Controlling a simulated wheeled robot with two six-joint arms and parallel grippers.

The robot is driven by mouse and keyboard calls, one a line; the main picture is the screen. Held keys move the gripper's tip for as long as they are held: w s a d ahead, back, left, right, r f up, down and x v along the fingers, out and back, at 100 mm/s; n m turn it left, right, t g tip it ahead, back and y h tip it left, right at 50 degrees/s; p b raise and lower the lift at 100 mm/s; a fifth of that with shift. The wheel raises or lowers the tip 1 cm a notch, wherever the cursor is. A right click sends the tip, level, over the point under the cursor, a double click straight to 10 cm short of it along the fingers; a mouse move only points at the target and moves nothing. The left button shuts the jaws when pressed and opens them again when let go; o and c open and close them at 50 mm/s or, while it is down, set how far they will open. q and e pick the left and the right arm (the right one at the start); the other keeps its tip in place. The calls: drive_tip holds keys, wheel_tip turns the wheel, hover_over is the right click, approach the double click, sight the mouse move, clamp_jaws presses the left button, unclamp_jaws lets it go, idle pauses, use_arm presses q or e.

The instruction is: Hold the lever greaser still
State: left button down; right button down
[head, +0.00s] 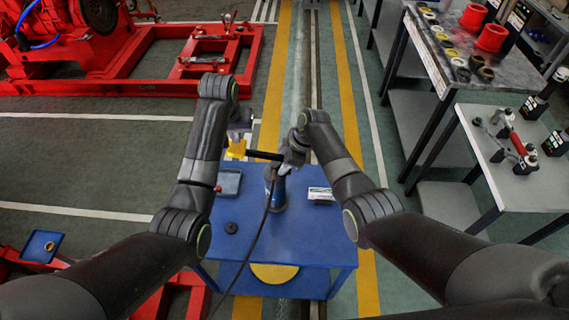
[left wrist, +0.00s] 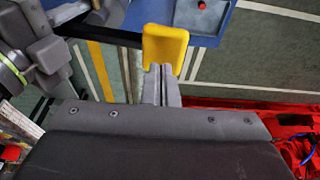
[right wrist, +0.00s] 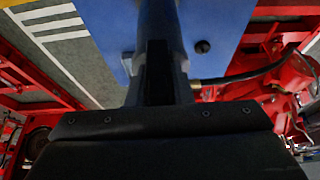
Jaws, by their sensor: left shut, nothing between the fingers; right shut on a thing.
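The lever greaser (head: 276,190) has a blue body that stands over the blue table, with a black lever (head: 264,155) reaching left to a yellow end (head: 236,149). My right gripper (head: 288,160) is shut on the greaser near its top. In the right wrist view the dark blue body (right wrist: 158,20) runs up from between the fingers. My left gripper (head: 240,130) is shut and empty beside the yellow end. In the left wrist view the yellow piece (left wrist: 165,45) covers the fingertips; I cannot tell whether they touch it.
A black hose (head: 250,245) trails from the greaser over the front edge. A grey bench (head: 520,195) stands at right, red frames at left.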

use_arm(q)
drive_tip(key=shift+r, duration=2)
use_arm(e)
drive_tip(key=c, duration=1.2)
unclamp_jaws()
drive_tip(key=v, duration=1.2)
